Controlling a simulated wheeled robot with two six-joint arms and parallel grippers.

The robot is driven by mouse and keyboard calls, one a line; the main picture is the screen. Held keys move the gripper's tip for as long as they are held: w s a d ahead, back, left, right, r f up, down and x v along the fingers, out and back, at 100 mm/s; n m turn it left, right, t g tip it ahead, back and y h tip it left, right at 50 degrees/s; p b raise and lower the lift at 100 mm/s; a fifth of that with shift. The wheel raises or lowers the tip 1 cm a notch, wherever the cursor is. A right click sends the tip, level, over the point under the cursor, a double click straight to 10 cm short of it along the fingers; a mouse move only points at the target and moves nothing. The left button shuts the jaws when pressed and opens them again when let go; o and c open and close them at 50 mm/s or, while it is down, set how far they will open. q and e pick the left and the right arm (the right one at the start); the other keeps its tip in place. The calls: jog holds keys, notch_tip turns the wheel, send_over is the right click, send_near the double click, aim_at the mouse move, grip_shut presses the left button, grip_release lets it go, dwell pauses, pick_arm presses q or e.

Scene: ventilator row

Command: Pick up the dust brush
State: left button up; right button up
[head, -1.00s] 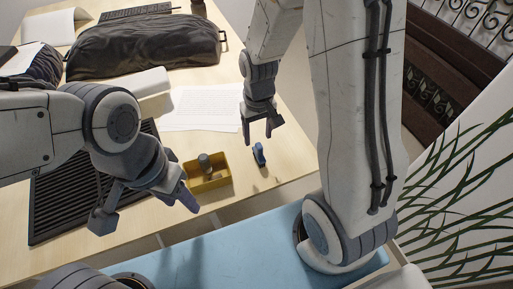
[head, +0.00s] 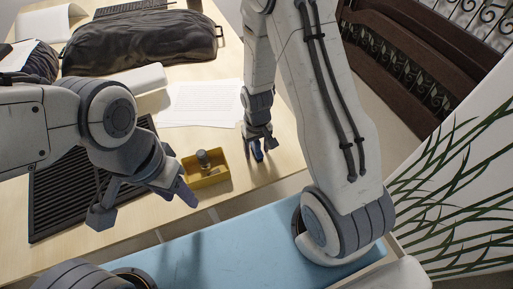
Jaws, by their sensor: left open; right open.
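A small upright blue item, which looks like the dust brush (head: 257,156), stands on the table near its front edge, right of the yellow tray. My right gripper (head: 260,147) is open and lowered over it, with the fingers around its upper part; the fingers hide much of it, and I cannot tell whether they touch it. My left gripper (head: 150,208) is open and empty, left of the yellow tray and in front of the black slatted grille.
The yellow tray (head: 207,183) holds a dark, knob-like item (head: 203,158). The black slatted grille (head: 60,200) lies at the left. White paper (head: 200,103) lies behind the tray. A dark bag (head: 140,42) fills the back.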

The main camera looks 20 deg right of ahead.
jog(key=shift+c, duration=0.3)
grip_shut()
jog(key=shift+w+r, duration=0.1)
jog(key=shift+r, duration=0.4)
jog(key=r, duration=0.3)
jog(key=shift+s+d+r+b, duration=0.3)
jog(key=shift+r, duration=0.05)
jog(key=s+d+r, duration=0.6)
jog(key=s+d, duration=0.1)
jog(key=s, duration=0.1)
jog(key=shift+d+r+b, duration=0.15)
jog(key=shift+r+b, duration=0.05)
jog(key=shift+b, duration=0.25)
